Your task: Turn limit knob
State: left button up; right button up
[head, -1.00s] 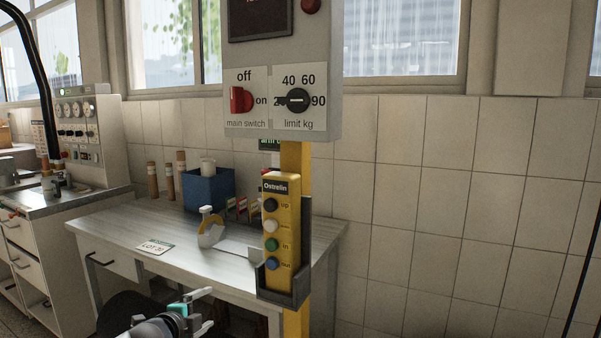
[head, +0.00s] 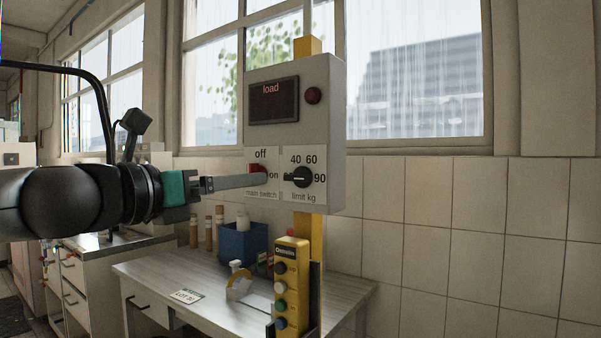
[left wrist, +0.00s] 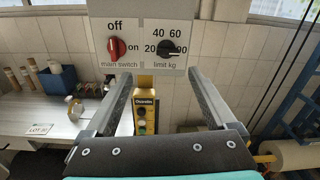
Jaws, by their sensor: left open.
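My right gripper is not in view.
A yellow pendant (head: 291,280) with several buttons hangs below the box on a yellow post (head: 316,235). A desk (head: 215,277) with a blue bin (head: 243,242) stands behind. A paper roll (left wrist: 290,155) and blue rack are at right in the wrist view.

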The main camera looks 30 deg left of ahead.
pick_arm(q)
jog(key=s+d+m, duration=0.1)
jog(key=s+d, duration=0.1)
jog(key=s, duration=0.1)
jog(key=p, duration=0.3)
send_near(293, 176)
jog(key=w, duration=0.2)
jog(key=shift+y, duration=0.4)
jog(key=w+p, duration=0.4)
jog(key=p, duration=0.1)
jog(key=w+p, duration=0.2)
jog(key=p, duration=0.1)
jog(key=shift+w+d+r, duration=0.1)
jog(key=shift+d+r, duration=0.2)
jog(key=shift+d, duration=0.1)
jog(key=shift+w+d+f, duration=0.1)
jog(key=shift+w+d, duration=0.05)
jog(key=shift+w, duration=0.4)
